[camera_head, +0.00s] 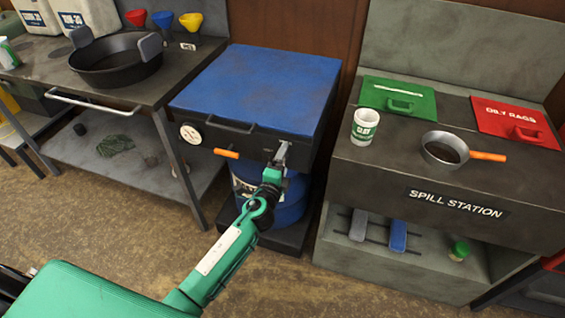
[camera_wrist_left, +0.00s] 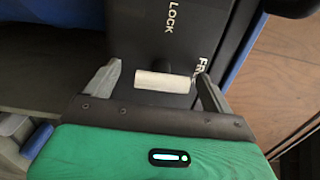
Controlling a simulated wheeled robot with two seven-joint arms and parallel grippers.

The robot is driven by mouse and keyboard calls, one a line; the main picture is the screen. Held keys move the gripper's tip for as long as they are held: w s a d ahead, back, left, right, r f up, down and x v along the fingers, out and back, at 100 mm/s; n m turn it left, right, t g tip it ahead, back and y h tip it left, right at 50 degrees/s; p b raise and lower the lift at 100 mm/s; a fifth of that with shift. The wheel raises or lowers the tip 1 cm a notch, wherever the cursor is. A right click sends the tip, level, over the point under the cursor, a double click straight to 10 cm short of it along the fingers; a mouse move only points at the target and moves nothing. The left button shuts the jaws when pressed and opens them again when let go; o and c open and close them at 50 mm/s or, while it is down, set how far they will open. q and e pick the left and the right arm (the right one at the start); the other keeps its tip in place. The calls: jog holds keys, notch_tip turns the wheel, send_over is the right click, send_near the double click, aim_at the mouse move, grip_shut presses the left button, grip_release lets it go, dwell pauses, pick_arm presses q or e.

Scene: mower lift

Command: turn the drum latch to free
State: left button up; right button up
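The drum latch shows in the left wrist view as a short pale cylindrical handle (camera_wrist_left: 163,82) on a dark panel. The word LOCK (camera_wrist_left: 172,16) is above it. The word FREE (camera_wrist_left: 200,62) is to its right, partly hidden by a finger. My left gripper (camera_wrist_left: 161,72) is open, with one finger on each side of the handle and a visible gap on the left side. In the head view my left gripper (camera_head: 281,153) is at the front of the blue-topped drum cabinet (camera_head: 262,88) and hides the latch. My right gripper is not in view.
An orange handle (camera_head: 227,153) and a dark bar handle (camera_head: 231,124) are on the cabinet front, left of my gripper. A blue drum (camera_head: 290,205) stands below. A workbench (camera_head: 125,95) is at left, and the spill station (camera_head: 420,185) is close at right.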

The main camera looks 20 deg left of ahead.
pick_arm(q)
jog(key=s+b, duration=0.1)
jog(key=s, duration=1.2)
jog(key=shift+s+a, duration=0.25)
jog(key=shift+s, duration=0.15)
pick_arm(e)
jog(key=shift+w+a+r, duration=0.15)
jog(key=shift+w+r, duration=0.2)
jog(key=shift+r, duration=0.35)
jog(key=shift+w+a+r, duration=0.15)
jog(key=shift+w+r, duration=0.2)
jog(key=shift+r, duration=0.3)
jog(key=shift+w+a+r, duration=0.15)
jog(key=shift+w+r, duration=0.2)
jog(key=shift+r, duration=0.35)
